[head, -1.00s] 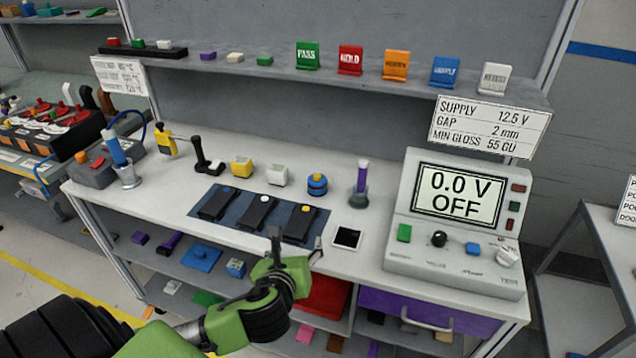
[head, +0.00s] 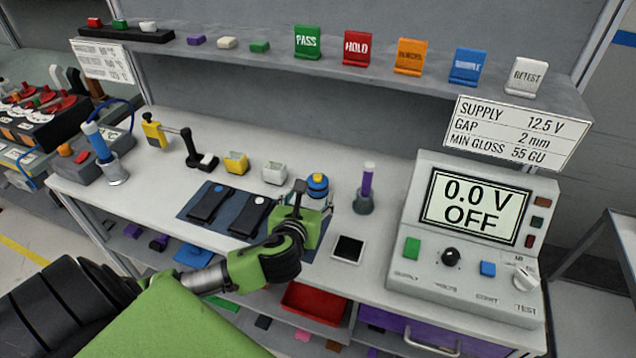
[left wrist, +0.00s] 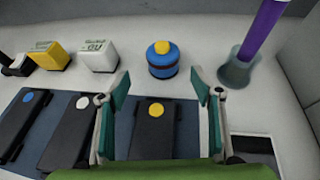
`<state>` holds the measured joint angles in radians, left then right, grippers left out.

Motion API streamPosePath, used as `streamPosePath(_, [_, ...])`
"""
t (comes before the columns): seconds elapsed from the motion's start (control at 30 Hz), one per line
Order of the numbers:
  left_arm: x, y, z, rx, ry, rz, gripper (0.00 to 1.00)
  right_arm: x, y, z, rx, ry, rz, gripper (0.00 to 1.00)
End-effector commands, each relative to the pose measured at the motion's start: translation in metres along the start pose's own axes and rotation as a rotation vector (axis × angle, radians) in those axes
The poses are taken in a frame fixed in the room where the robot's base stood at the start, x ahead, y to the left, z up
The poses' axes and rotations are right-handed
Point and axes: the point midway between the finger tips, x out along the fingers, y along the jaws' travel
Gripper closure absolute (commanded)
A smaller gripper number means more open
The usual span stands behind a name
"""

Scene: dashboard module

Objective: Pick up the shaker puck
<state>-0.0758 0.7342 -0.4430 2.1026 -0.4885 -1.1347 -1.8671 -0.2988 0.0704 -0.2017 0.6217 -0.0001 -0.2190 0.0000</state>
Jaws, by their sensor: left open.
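The shaker puck appears to be the blue round piece with a yellow knob, which stands upright on the bench; it shows in the head view (head: 317,186) and in the left wrist view (left wrist: 162,60). My left gripper (head: 313,200) is open and empty, just in front of the puck. In the left wrist view the gripper's two fingers (left wrist: 158,82) are spread, with the puck beyond the tips and roughly centred between them. In the head view the gripper hides the puck's lower part. My right gripper is not in view.
Dark modules lie on a blue mat (left wrist: 190,133) under the left gripper. A purple tool stands in a grey holder (head: 364,202) right of the puck. White (head: 275,172) and yellow (head: 236,162) blocks stand left. The supply unit (head: 470,245) rises at right.

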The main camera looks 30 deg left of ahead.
Motion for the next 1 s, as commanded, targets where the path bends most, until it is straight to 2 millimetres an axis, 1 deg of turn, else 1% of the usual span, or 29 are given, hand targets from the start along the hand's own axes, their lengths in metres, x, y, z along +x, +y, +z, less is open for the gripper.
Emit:
streamPosePath(0.03, [0.01,0.001,0.001,-0.001,0.0,0.003,0.41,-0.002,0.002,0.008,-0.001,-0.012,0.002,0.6])
streamPosePath(0.1, [0.021,0.0,0.001,-0.001,0.0,0.003,0.41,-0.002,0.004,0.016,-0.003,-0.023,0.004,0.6])
streamPosePath(0.2, [0.031,0.0,0.001,-0.002,-0.001,0.002,0.41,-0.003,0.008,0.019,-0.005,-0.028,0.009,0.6])
streamPosePath(0.3, [0.036,0.0,0.0,-0.001,0.0,0.0,0.41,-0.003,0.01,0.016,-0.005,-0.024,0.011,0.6])
streamPosePath(0.43, [0.045,-0.002,0.001,-0.002,0.0,0.002,0.41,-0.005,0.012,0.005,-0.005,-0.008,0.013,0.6])
streamPosePath(0.53, [0.058,-0.004,0.0,-0.002,0.001,0.002,0.41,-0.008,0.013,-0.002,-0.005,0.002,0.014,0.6])
streamPosePath(0.73, [0.082,-0.006,-0.002,-0.001,0.0,0.001,0.41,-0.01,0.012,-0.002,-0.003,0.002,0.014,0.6])
streamPosePath(0.83, [0.087,-0.006,-0.002,-0.001,0.001,0.0,0.41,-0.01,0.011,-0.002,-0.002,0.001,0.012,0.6])
streamPosePath(1.0, [0.088,-0.006,-0.003,-0.001,0.001,0.0,0.41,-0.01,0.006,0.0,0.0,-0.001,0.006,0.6])
